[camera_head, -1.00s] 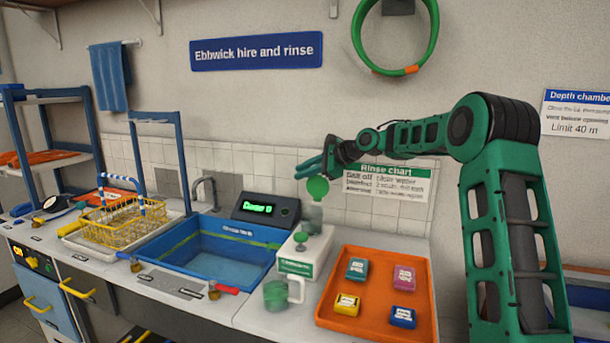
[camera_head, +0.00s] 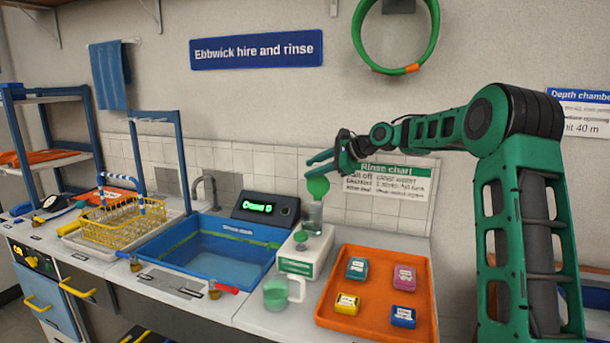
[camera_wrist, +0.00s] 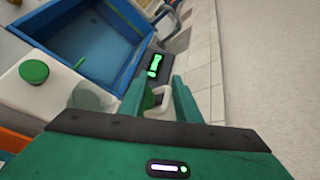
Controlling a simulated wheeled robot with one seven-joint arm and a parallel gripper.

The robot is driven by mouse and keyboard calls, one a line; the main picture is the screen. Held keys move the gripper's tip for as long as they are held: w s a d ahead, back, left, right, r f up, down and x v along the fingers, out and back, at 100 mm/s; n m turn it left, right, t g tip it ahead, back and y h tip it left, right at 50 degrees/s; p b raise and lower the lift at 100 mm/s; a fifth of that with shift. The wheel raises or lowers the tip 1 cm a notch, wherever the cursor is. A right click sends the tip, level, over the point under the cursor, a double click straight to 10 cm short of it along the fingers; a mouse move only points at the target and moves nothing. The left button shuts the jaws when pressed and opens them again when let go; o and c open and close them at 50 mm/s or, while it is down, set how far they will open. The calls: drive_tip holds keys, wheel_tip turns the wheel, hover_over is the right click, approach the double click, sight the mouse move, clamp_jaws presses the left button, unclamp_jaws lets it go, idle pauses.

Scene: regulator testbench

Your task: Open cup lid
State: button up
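A clear cup (camera_head: 312,214) stands behind the white box, near the tiled wall. Its round green lid (camera_head: 318,187) stands raised, roughly upright, above the cup. My gripper (camera_head: 312,163) is just above the lid, its two green fingers apart. In the wrist view, a green piece, probably the lid (camera_wrist: 149,99), and a white handle-like part (camera_wrist: 162,95) show between the fingertips (camera_wrist: 158,95). The clear cup (camera_wrist: 91,97) is left of them. No firm grip on anything is visible; whether a finger touches the lid cannot be told.
A white box (camera_head: 300,262) with a green knob stands in front of the cup. A green translucent mug (camera_head: 276,293) is nearer the front edge. An orange tray (camera_head: 375,285) with small coloured blocks is right; a blue sink (camera_head: 205,255) is left.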

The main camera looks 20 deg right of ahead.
drive_tip(key=v, duration=0.6)
drive_tip(key=shift+s+d, duration=0.15)
drive_tip(key=shift+d, duration=0.15)
